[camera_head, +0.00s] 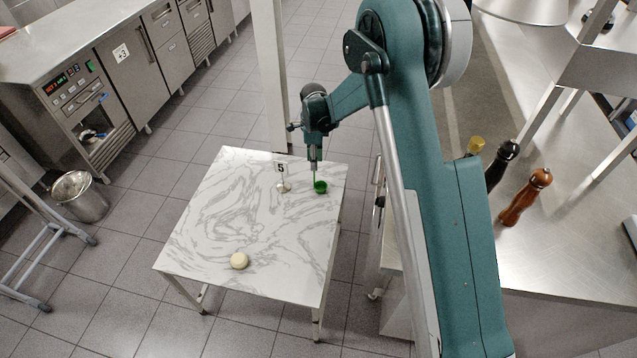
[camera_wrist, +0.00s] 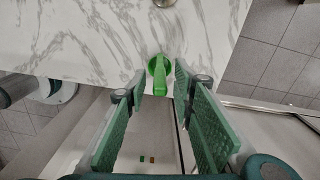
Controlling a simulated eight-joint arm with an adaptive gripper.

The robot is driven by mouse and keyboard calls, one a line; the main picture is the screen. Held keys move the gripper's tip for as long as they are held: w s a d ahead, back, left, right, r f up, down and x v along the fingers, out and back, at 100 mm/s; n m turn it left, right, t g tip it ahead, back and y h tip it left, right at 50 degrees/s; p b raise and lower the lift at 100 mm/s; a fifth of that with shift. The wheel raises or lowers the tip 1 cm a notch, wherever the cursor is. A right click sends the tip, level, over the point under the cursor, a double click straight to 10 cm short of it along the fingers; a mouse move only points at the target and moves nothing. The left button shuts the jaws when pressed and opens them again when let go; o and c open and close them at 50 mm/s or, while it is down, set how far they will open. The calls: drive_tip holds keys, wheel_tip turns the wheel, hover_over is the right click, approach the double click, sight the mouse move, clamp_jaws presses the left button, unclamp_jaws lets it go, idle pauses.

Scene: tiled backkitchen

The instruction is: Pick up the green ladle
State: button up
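The green ladle (camera_head: 320,187) is on the white marbled table (camera_head: 230,215), near its far right corner. In the wrist view the ladle (camera_wrist: 160,72) lies ahead, its round bowl on the table and its handle pointing back toward me between the fingers. My gripper (camera_head: 315,168) is over the table's far right part, close to the ladle. In the wrist view my gripper (camera_wrist: 160,85) is open, with a green-padded finger on each side of the ladle's handle end. I cannot tell whether a finger touches it.
A number 5 sign on a stand (camera_head: 282,178) is just left of the ladle. A steel counter at right holds pepper mills (camera_head: 525,197). The table's middle is clear.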

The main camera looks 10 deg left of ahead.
drive_tip(key=shift+f, duration=0.95)
drive_tip(key=shift+f, duration=1.25)
drive_tip(key=shift+f, duration=0.1)
drive_tip(key=b, duration=0.1)
hover_over(315, 186)
drive_tip(key=shift+w+a+f, duration=0.1)
drive_tip(key=shift+w+f, duration=0.1)
drive_tip(key=shift+f, duration=1.05)
drive_tip(key=shift+w+f, duration=0.15)
drive_tip(key=shift+f, duration=1.1)
drive_tip(key=shift+c, duration=0.4)
clamp_jaws()
